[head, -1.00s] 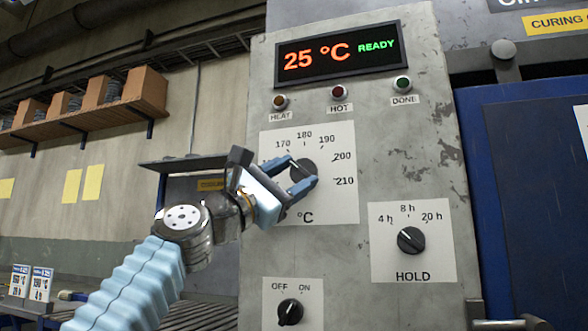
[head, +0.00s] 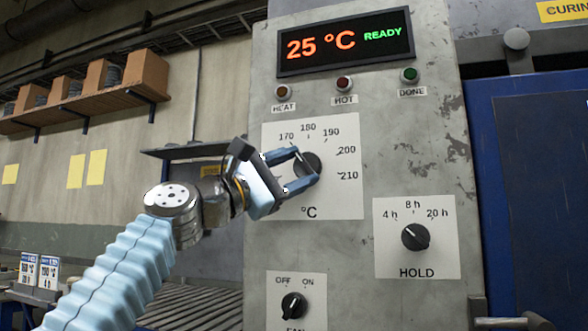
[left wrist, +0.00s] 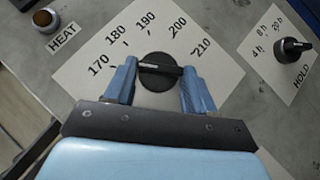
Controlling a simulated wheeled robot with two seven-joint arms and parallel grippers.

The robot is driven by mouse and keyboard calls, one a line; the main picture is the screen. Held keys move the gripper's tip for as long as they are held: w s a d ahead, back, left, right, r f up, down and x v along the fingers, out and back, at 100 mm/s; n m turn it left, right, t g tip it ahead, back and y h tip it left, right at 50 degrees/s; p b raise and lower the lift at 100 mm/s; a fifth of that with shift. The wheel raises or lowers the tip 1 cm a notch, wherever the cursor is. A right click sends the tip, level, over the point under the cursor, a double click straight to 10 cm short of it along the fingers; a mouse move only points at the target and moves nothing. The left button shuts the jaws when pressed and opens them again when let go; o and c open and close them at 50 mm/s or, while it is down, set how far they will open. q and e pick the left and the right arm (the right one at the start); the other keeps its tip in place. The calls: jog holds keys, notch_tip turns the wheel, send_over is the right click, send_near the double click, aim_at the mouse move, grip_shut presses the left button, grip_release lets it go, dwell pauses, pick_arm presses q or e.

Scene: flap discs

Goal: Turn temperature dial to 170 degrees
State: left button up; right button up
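The temperature dial (head: 308,163) is a round black knob with a raised grip bar, on a white °C plate (head: 345,205) marked from 170 to 210. In the left wrist view the dial (left wrist: 160,74) lies between my fingers, its bar running nearly straight across from one finger to the other. My left gripper (head: 306,166) is at the dial with its blue fingers apart, one on each side; it also shows in the left wrist view (left wrist: 160,80). I cannot tell whether the fingertips touch the knob. My right gripper is not in view.
The display (head: 345,42) reads 25 °C READY, above the HEAT, HOT and DONE lamps. The HOLD dial (head: 415,237) is at lower right and an OFF/ON switch (head: 293,306) below. A shelf with boxes (head: 90,90) hangs on the left wall.

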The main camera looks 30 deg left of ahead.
pick_arm(q)
jog(key=o, duration=0.4)
jog(key=shift+s+a+f, duration=0.1)
jog(key=shift+s+f, duration=0.05)
jog(key=shift+s, duration=0.05)
jog(key=b+v, duration=0.4)
jog(key=v, duration=0.9)
jog(key=shift+s+b, duration=0.15)
jog(key=shift+b, duration=0.15)
